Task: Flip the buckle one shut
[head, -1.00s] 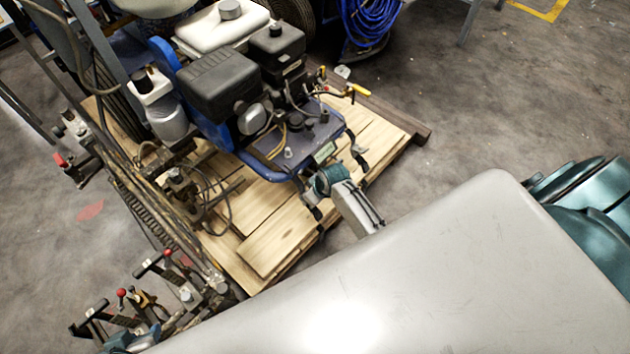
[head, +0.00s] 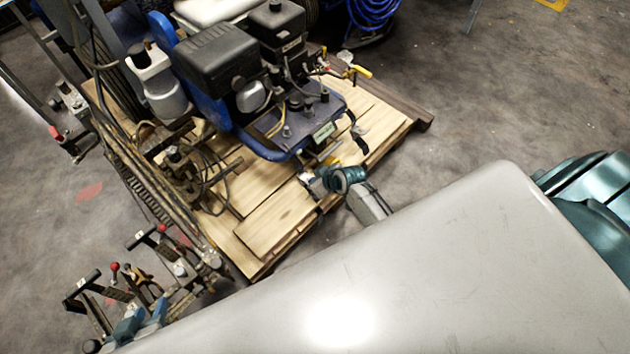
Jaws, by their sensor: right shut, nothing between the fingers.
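Several hinged levers stand in a cluster at the lower left of the head view. One black handle with a small white label (head: 141,237) is raised at the cluster's upper end, and another labelled black handle (head: 82,284) is at its left. I cannot read which is buckle one. Blue-teal parts at the cluster's lower edge look like my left gripper (head: 128,328), but its fingers cannot be made out. My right gripper (head: 314,181) is shut and empty above the pallet's near edge, in front of the machine and well to the right of the levers.
The line striper (head: 215,65) with its black engine and blue frame stands on a wooden pallet (head: 275,215). Hoses and a long rail run along its left side. A coiled blue hose (head: 368,20) is at the back. Concrete floor (head: 480,100) is open to the right.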

